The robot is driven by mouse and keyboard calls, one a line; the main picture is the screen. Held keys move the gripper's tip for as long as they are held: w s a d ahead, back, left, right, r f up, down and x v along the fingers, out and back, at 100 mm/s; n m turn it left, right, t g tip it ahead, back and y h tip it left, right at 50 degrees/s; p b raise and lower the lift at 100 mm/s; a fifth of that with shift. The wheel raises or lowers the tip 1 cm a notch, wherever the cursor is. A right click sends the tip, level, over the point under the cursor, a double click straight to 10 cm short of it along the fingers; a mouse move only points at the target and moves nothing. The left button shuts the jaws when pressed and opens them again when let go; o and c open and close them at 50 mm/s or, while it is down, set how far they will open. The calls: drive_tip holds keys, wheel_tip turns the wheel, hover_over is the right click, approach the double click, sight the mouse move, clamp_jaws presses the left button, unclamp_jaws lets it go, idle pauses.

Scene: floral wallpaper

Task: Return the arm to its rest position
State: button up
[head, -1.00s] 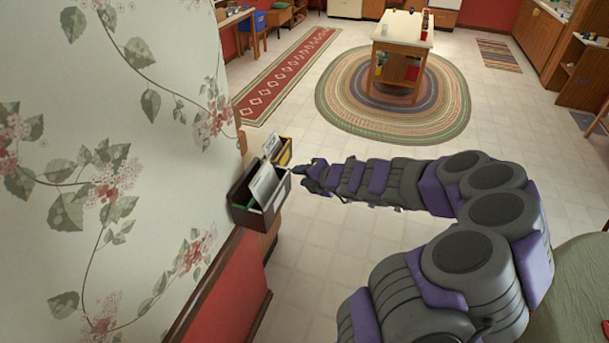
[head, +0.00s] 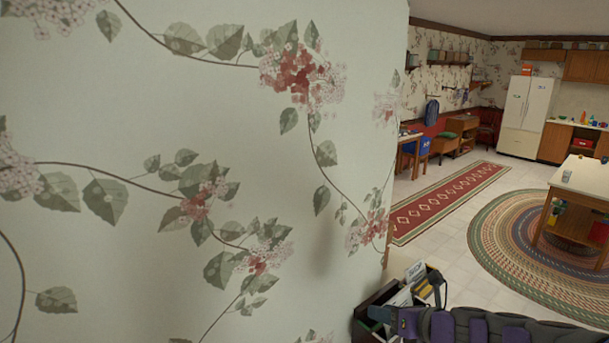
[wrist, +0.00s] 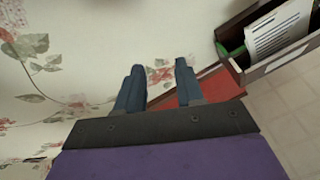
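My gripper (wrist: 158,66) shows in the wrist view as two blue-grey fingers standing apart, with nothing between them. Behind the fingers are the floral wall and a red lower panel. In the head view my arm reaches in from the bottom right, and the gripper (head: 438,288) is at the wall-mounted dark box (head: 366,328). I cannot tell from the head view whether it touches the box. Part of the box and its papers (wrist: 272,32) shows at the top right of the wrist view, to the right of the fingers.
The floral wall (head: 150,240) fills the left of the head view, close to my arm. To the right are open floor, a red runner (head: 445,200), a round braided rug (head: 510,250) and a kitchen island (head: 585,178). A white fridge (head: 527,115) stands at the back.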

drive_tip(key=s+a+f+n+g+b, duration=0.3)
drive_tip(key=s+a+n+g, duration=0.1)
drive_tip(key=s+a+n, duration=0.5)
drive_tip(key=s+a+f+n+g+b, duration=0.25)
drive_tip(key=s+a+n, duration=0.4)
drive_tip(key=n, duration=0.35)
drive_tip(key=s+d+f+n+g+h+b, duration=0.1)
drive_tip(key=s+d+f+n+h, duration=0.1)
drive_tip(key=s+n, duration=0.3)
drive_tip(key=s+d+f+n+g+h+b, duration=0.2)
drive_tip(key=s+d+f+n, duration=0.1)
drive_tip(key=s, duration=0.5)
drive_tip(key=s+d+f+n+g+h+b, duration=0.2)
drive_tip(key=s+d+n+h, duration=0.1)
drive_tip(key=s+d+n, duration=0.2)
drive_tip(key=shift+s+f+n, duration=0.4)
drive_tip(key=shift+s+n, duration=0.6)
drive_tip(key=shift+g, duration=0.25)
drive_tip(key=shift+d, duration=0.1)
